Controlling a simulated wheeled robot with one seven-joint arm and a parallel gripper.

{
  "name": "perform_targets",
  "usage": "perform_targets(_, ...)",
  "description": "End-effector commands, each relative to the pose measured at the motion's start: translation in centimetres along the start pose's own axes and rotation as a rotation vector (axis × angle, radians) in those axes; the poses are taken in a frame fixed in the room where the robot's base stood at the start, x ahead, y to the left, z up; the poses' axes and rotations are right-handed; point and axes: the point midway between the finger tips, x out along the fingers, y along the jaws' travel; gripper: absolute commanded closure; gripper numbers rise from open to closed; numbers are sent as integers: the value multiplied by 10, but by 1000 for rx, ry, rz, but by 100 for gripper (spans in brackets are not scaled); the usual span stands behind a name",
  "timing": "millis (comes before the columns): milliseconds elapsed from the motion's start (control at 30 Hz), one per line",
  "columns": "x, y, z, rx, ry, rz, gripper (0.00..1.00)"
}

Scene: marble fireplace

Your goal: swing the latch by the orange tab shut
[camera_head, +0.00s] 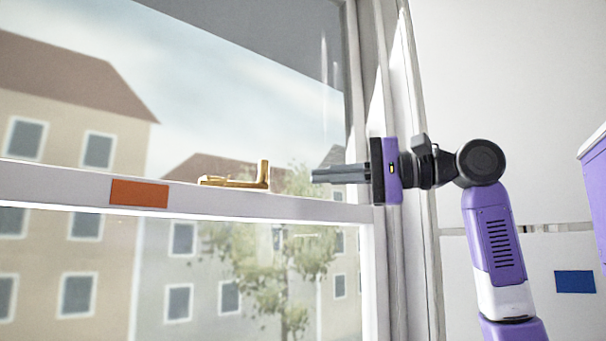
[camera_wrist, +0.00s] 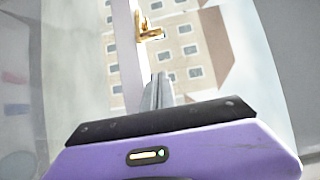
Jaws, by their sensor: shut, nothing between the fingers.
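The brass latch (camera_head: 235,181) sits on the white window rail, with a flat part along the rail and a short upright part at its right end. The orange tab (camera_head: 139,192) is a flat rectangle on the rail's face, left of the latch. My gripper (camera_head: 314,174) is shut and empty, pointing left, to the right of the latch and apart from it. In the wrist view the latch (camera_wrist: 148,28) shows beyond my shut fingers (camera_wrist: 158,80), on the white rail. The orange tab is not visible in the wrist view.
The white window rail (camera_head: 310,209) runs across below my gripper. The window's right frame post (camera_head: 372,90) stands close beside my wrist. A blue rectangle (camera_head: 575,283) is on the wall at right, and a purple-edged white box (camera_head: 598,160) is at the right edge.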

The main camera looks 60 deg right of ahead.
Motion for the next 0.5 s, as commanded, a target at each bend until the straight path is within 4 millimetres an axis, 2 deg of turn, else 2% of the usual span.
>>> perform_targets(400, 78, -2, 0, -3, -1, 0, 100)
perform_targets(500, 91, -2, 3, -7, 1, -2, 100)
